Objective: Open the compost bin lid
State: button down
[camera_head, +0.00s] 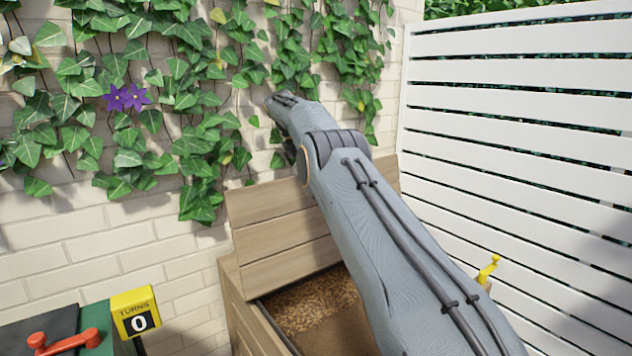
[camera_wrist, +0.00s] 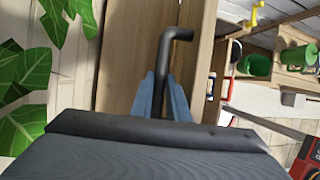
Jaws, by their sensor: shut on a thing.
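The compost bin (camera_head: 245,315) is a wooden slatted box by the brick wall. Its lid (camera_head: 280,240) is swung up and stands tilted back near the wall, so brown compost (camera_head: 315,310) shows inside. My gripper (camera_wrist: 161,92) has its two blue fingers closed around the dark bent handle (camera_wrist: 168,45) on the wooden lid, seen in the wrist view. In the head view, my grey arm crosses in front of the lid and the bin's right part. The fingers and handle cannot be made out there.
Ivy (camera_head: 130,100) covers the brick wall behind the lid. A white slatted fence (camera_head: 520,130) stands at right. A yellow turns counter (camera_head: 135,312) reading 0 and a red crank (camera_head: 62,343) are at lower left. Green containers (camera_wrist: 256,65) show in the wrist view.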

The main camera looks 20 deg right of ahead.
jog(key=shift+s+f, duration=0.15)
jog(key=shift+f, duration=0.35)
jog(key=c, duration=1.7)
grip_release()
jog(key=shift+d, duration=0.1)
jog(key=shift+r, duration=0.25)
jog(key=shift+r, duration=0.1)
